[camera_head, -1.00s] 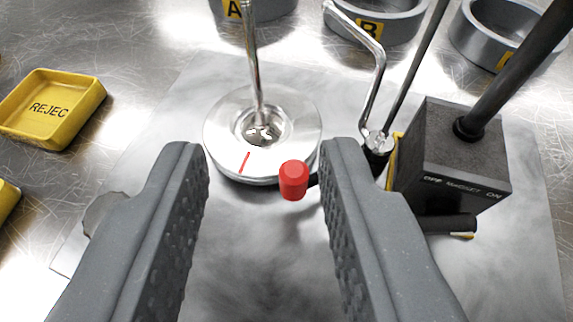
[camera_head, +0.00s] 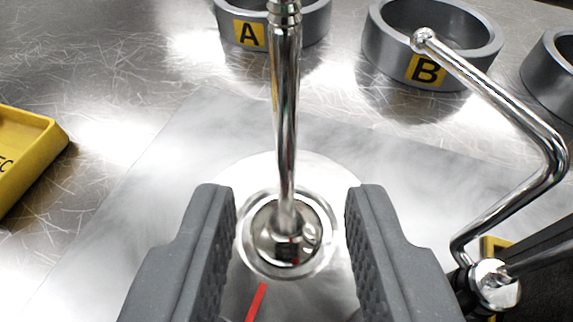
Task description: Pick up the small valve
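The small valve (camera_head: 286,130) is a shiny metal stem that stands upright. Its flared head (camera_head: 287,238) sits in the round recess of a pale metal disc (camera_head: 258,172) with a red line on it. My gripper (camera_head: 291,205) is open, with one grey padded finger on each side of the valve's lower end. A gap shows between each finger and the valve head. The fingers hide the sides of the disc.
A bent chrome rod (camera_head: 505,95) rises close to my right finger from a dark block. Ring holders labelled A (camera_head: 250,35) and B (camera_head: 427,71) stand at the back. A yellow tray (camera_head: 28,165) lies at the left. The grey plate left of the disc is clear.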

